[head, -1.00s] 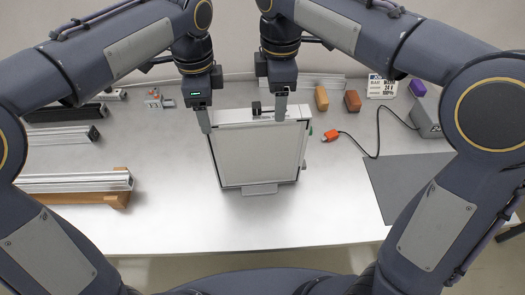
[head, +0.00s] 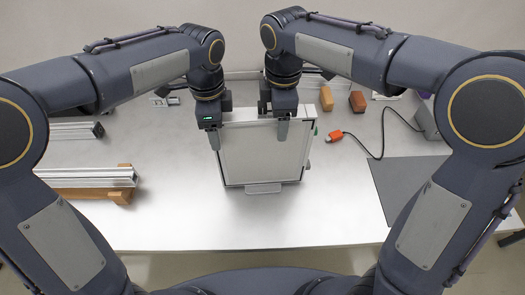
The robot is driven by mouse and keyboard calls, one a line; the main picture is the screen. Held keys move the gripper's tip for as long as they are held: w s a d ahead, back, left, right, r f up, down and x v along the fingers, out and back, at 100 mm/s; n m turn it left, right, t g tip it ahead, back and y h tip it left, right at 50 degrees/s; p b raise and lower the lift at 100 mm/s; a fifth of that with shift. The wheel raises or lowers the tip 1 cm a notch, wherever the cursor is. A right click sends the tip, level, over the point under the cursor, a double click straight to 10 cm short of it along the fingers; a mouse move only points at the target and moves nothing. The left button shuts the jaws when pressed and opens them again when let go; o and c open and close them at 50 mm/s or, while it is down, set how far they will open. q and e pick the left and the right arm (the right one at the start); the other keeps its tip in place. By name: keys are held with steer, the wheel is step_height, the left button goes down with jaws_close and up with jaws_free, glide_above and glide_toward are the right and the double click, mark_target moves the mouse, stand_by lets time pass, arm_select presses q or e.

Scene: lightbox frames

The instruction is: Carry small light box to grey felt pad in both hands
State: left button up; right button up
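The light box (head: 262,160) is a pale square panel with a thin dark frame and a grey tab at its near edge. It rests on the table in the middle of the head view. The grey felt pad (head: 408,190) lies flat and bare to its right. My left gripper (head: 214,141) is at the box's upper left edge. My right gripper (head: 282,131) is over the upper right part of the box. One finger of each shows; the views do not show whether they touch or hold the box.
An orange plug (head: 336,135) with a black cable lies right of the box, leading to a grey unit (head: 427,121). An orange block (head: 326,98) and a brown block (head: 357,101) stand behind. Metal profiles (head: 95,177) lie on the left. The table in front is clear.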

arm_select(q)
steer(key=shift+f, duration=0.65)
arm_select(e)
steer(key=shift+f, duration=0.6)
arm_select(q)
jaws_close()
arm_select(e)
jaws_close()
arm_select(q)
steer(key=shift+r, duration=0.1)
